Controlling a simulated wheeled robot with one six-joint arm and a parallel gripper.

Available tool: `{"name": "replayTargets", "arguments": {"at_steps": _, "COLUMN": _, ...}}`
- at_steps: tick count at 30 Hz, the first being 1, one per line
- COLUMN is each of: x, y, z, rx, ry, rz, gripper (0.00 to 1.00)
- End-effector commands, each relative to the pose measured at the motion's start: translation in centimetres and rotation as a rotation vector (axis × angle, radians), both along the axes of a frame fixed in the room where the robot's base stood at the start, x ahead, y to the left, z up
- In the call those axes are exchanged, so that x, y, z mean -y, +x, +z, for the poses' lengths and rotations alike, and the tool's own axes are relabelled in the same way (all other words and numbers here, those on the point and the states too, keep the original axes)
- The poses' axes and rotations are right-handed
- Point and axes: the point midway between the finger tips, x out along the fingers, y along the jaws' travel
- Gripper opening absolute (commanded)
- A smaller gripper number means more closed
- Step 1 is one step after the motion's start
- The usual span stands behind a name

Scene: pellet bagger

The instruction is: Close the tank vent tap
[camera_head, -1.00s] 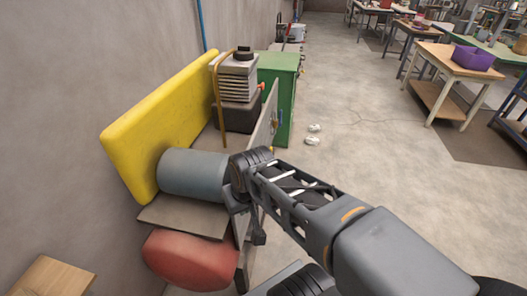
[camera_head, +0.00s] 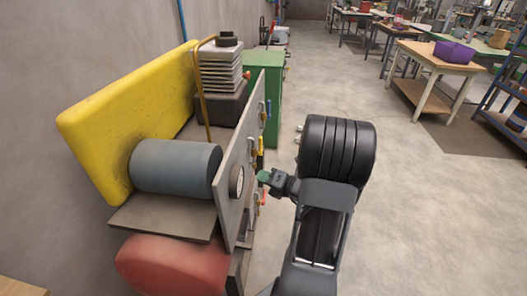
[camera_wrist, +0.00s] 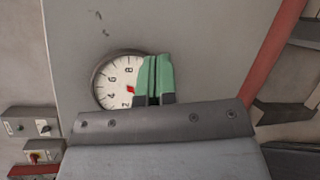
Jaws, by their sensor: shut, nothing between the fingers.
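My gripper (camera_head: 265,177) is just in front of the grey panel (camera_head: 228,165), close to its round gauge. In the wrist view its green fingertips (camera_wrist: 153,78) are together, empty, and cover the right side of the gauge (camera_wrist: 112,88). I cannot tell whether they touch the panel. Several small handles sit along the panel's right face, including a yellow one (camera_head: 261,158) and a red one (camera_head: 263,197). I cannot tell which is the tank vent tap. A blue-grey cylinder (camera_head: 170,167) and a red rounded tank (camera_head: 172,265) are behind the panel.
Small switch boxes (camera_wrist: 32,125) show at lower left in the wrist view, and a red bar (camera_wrist: 272,55) slants at right. A yellow block (camera_head: 120,110) and a green cabinet (camera_head: 266,100) adjoin the machine.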

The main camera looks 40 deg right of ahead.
Motion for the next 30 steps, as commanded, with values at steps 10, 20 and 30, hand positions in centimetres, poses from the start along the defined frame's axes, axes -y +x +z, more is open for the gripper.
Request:
{"name": "replayTargets", "arguments": {"at_steps": 10, "x": 6.4, "y": 0.5, "z": -0.1, "rx": 0.063, "ry": 0.495, "rz": -0.335, "gripper": 0.00}}
{"name": "replayTargets", "arguments": {"at_steps": 20, "x": 6.4, "y": 5.4, "z": -0.1, "rx": 0.068, "ry": 0.522, "rz": -0.345, "gripper": 0.00}}
{"name": "replayTargets", "arguments": {"at_steps": 30, "x": 7.2, "y": 10.9, "z": -0.1, "rx": 0.068, "ry": 0.519, "rz": -0.350, "gripper": 0.00}}
